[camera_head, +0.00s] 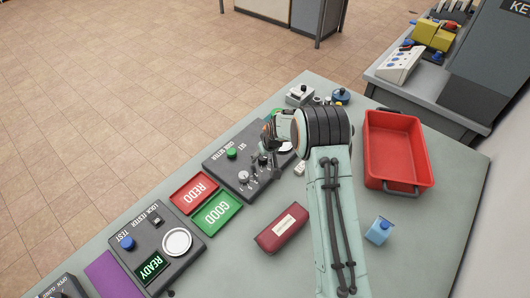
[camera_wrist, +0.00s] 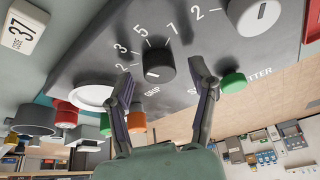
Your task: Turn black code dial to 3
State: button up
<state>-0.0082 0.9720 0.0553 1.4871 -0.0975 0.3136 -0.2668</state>
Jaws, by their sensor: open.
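The black dial (camera_wrist: 153,62) with a white pointer line sits on a dark grey panel (camera_wrist: 95,55), with the numbers 2, 3, 5 and 7 around it and the word GRIP beside it. I cannot tell which number its line points to. My gripper (camera_wrist: 160,78) is open, its two fingers on either side of the dial; whether they touch it is unclear. In the head view my gripper (camera_head: 268,143) is above the panel (camera_head: 220,158) and the arm hides part of it. A white card (camera_wrist: 24,27) reads CODE 37.
A pale dial (camera_wrist: 252,15) and a green button (camera_wrist: 233,83) are on the same panel. Red REDO (camera_head: 194,192) and green GOOD (camera_head: 216,213) trays lie in front.

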jog(key=v, duration=1.1)
jog(key=shift+r, duration=0.4)
jog(key=shift+s, duration=0.1)
